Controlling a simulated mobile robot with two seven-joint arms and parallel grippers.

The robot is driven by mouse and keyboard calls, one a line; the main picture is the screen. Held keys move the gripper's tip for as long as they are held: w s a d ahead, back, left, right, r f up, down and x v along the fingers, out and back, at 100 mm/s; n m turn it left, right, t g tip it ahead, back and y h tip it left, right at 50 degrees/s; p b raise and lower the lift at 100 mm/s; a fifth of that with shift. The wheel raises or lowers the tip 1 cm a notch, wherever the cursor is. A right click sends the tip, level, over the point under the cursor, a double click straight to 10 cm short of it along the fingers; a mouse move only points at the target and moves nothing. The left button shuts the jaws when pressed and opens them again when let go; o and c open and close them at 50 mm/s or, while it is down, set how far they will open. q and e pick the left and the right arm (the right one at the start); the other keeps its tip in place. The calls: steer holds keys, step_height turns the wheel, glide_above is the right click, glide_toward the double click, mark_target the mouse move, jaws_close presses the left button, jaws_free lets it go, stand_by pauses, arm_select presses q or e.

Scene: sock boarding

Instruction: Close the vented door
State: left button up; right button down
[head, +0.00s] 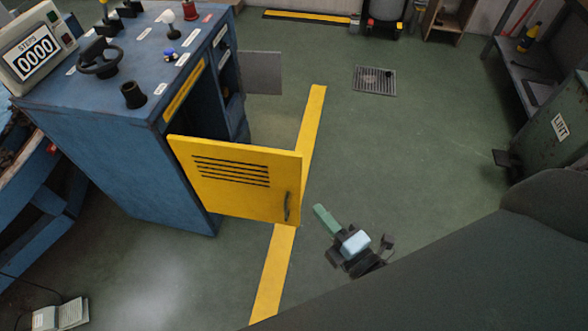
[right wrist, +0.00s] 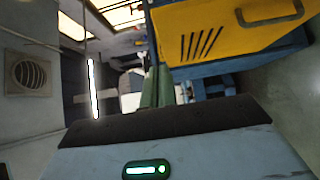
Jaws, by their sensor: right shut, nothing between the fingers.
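The yellow vented door (head: 236,180) stands open, swung out from the blue machine cabinet (head: 128,155). It has dark slots and a dark handle (head: 287,206) near its free edge. In the right wrist view the door (right wrist: 215,32) fills the upper right, with its handle (right wrist: 270,16) at the top. My right gripper (head: 322,214) is just right of the door's free edge in the head view, apart from the handle as far as I can see. Its green fingers (right wrist: 157,90) are shut and empty. My left gripper is not in view.
A second, grey door panel (head: 263,73) stands open farther along the cabinet. A yellow floor stripe (head: 275,270) runs past the door. The green floor is clear around a drain grate (head: 375,81). A workbench (head: 530,95) stands at the right.

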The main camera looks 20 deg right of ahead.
glide_toward(291, 157)
steer(key=w+a, duration=0.2)
steer(key=a, duration=0.2)
steer(key=w+d, duration=0.1)
steer(key=w, duration=0.2)
steer(key=shift+w+d+p, duration=0.1)
steer(key=shift+d+p, duration=0.3)
steer(key=shift+w+d, duration=0.3)
steer(key=shift+w, duration=0.05)
steer(key=shift+d, duration=0.1)
